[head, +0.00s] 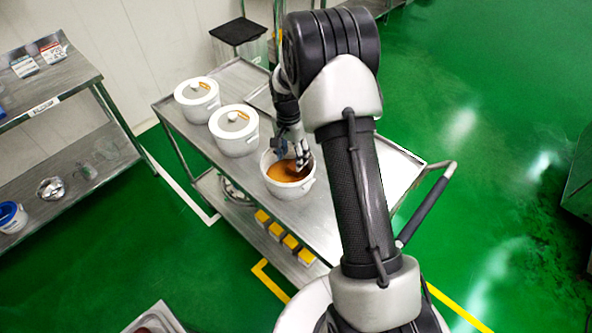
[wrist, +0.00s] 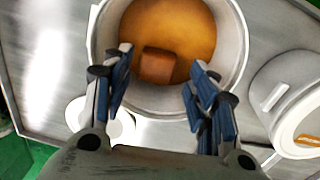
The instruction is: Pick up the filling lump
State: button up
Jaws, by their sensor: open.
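The filling lump (wrist: 157,65) is a brown, blocky piece in the wrist view. It sits on orange-brown filling inside an open white pot (wrist: 100,40). My gripper (wrist: 155,70) is open, with its two blue-padded fingers on either side of the lump and apart from it. In the head view my gripper (head: 300,160) points down at the open pot (head: 289,191) on the steel cart. The lump cannot be made out there, since the gripper and arm cover part of the pot.
Two lidded white pots (head: 197,100) (head: 234,130) stand on the cart (head: 180,128) left of the open one. A steel shelf (head: 60,80) stands at the left. A push handle (head: 430,205) sticks out at the cart's right end. Green floor lies clear to the right.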

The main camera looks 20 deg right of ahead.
aim_at(293, 168)
jog(key=f+b, duration=0.1)
jog(key=f, duration=0.5)
jog(key=shift+d+f+b, duration=0.2)
jog(key=shift+b, duration=0.15)
jog(key=shift+r, duration=0.1)
jog(key=c, duration=0.9)
jog(key=shift+r, duration=0.1)
